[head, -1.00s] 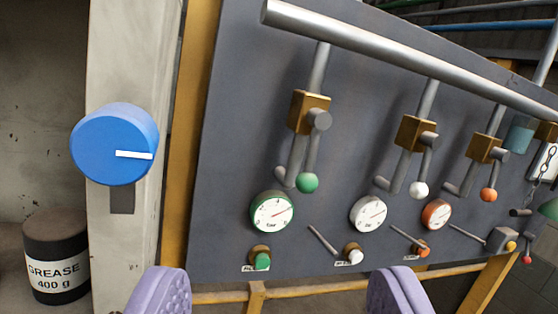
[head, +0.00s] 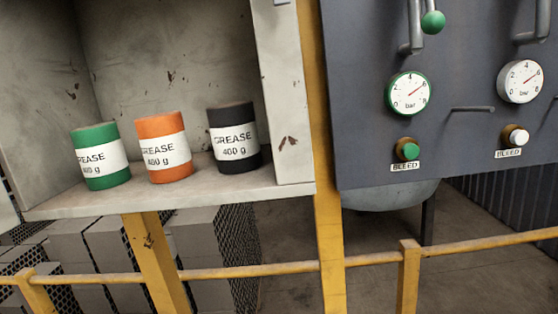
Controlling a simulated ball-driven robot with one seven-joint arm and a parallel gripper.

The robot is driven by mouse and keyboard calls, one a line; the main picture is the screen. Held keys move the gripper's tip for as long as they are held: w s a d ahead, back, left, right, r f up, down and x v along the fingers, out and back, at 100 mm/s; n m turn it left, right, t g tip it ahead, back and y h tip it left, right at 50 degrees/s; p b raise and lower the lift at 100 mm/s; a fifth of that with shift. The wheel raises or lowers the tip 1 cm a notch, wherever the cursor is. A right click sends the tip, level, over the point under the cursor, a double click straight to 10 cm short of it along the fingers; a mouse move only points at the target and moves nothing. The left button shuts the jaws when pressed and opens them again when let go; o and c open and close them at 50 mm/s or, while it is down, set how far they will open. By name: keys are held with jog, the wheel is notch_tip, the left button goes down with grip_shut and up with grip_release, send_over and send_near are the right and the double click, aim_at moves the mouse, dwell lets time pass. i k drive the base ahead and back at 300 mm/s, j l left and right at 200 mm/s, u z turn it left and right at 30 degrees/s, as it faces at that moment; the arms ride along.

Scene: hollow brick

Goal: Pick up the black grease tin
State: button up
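The black grease tin (head: 235,138) stands upright on the shelf of a pale grey open cabinet, in the head view left of centre. It has a white label reading "GREASE 400 g". An orange grease tin (head: 164,147) stands to its left, and a green grease tin (head: 101,157) stands left of that one. The black tin is close to the cabinet's right side wall. My gripper is out of the picture, so its opening and its place relative to the tin do not show.
The cabinet shelf (head: 150,203) has a front edge, with a right side post (head: 285,100). A yellow railing (head: 250,272) runs across below. A dark gauge panel (head: 450,130) with valves fills the right. Grey blocks (head: 110,245) lie under the shelf.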

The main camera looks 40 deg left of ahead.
aim_at(232, 128)
jog(key=k+j+z, duration=0.25)
jog(key=k+j, duration=1.1)
jog(key=j, duration=0.15)
jog(key=j+u, duration=0.15)
jog(key=u, duration=0.25)
